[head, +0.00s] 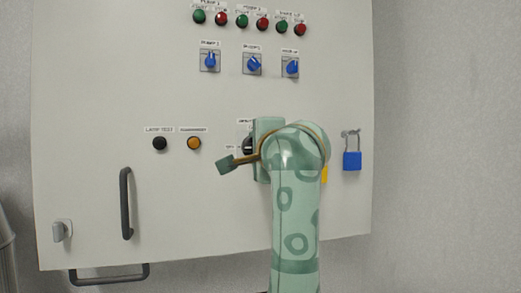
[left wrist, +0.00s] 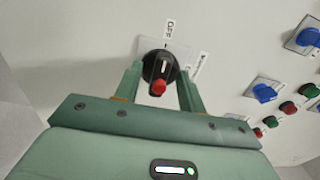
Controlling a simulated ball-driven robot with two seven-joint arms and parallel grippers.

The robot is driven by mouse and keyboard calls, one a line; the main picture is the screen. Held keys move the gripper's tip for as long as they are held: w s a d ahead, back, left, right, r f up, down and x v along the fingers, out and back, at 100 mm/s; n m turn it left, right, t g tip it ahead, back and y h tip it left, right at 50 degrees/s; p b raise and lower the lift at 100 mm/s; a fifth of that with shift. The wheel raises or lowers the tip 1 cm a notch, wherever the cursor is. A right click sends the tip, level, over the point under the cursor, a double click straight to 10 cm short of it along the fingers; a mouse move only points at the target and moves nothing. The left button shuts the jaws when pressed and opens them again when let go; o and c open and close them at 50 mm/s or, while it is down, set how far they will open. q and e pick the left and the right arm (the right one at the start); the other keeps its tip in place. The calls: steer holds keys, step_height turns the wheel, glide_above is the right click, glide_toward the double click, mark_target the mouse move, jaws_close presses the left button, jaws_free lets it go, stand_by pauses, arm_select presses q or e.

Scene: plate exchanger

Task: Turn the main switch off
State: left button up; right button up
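The main switch (head: 247,145) is a round black knob on the panel, partly hidden behind my left gripper in the head view. In the left wrist view the switch (left wrist: 159,66) shows a white mark and a red tip on its handle. An OFF label (left wrist: 171,28) sits above it there. My left gripper (left wrist: 160,76) has its two green fingers apart, one on each side of the knob. I see no clear contact. In the head view the gripper (head: 258,143) is in front of the switch, its fingertips mostly hidden. My right gripper is not in view.
The lamp test button (head: 160,143) and an orange button (head: 194,143) are left of the switch. Three blue selectors (head: 251,64) and several red and green buttons are above. A blue padlock (head: 352,160) hangs at right. A black handle (head: 126,204) projects at left.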

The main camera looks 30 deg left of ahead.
arm_select(q)
steer(key=v, duration=1.6)
steer(key=shift+s, duration=0.15)
